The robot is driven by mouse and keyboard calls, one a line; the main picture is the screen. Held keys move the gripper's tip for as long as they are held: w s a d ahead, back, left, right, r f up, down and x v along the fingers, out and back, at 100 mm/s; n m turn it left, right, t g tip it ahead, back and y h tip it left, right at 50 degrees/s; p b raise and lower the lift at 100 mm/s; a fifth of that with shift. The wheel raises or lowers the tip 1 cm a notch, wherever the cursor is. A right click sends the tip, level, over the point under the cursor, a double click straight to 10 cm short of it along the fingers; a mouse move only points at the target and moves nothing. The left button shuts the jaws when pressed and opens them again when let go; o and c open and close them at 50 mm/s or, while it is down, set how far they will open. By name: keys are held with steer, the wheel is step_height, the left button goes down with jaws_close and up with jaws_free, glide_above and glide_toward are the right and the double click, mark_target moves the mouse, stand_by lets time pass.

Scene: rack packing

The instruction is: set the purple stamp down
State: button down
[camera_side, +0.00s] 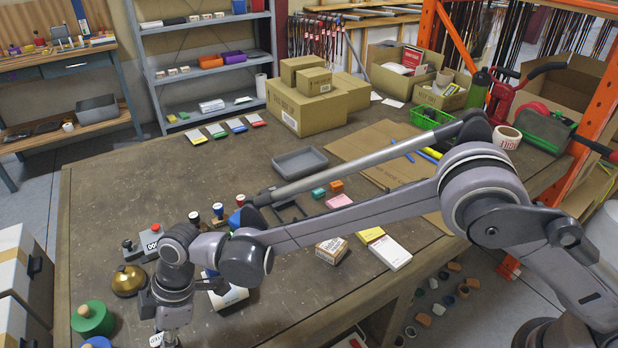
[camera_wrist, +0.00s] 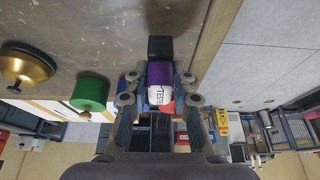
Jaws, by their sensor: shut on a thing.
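The purple stamp (camera_wrist: 160,72) shows in the wrist view between the two fingers of my gripper (camera_wrist: 159,82), which is shut on it. A white band with dark lettering and a bit of red show beside the purple part. A black block lies just past it, at its far end. In the side view my gripper (camera_side: 168,337) is at the bottom edge, near the table's front left, and is cut off by the frame. A small white lettered patch shows there beside the fingers; the purple is hidden. I cannot tell whether the stamp touches the table.
A green round-topped object (camera_side: 93,318) and a brass bell (camera_side: 129,281) stand left of my gripper. A grey tray (camera_side: 300,161) and cardboard boxes (camera_side: 307,103) are farther back. The table's left middle is clear.

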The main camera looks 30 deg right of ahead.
steer(key=shift+f, duration=1.25)
steer(key=shift+f, duration=0.1)
steer(key=c, duration=1.1)
jaws_free()
steer(key=shift+c, duration=0.2)
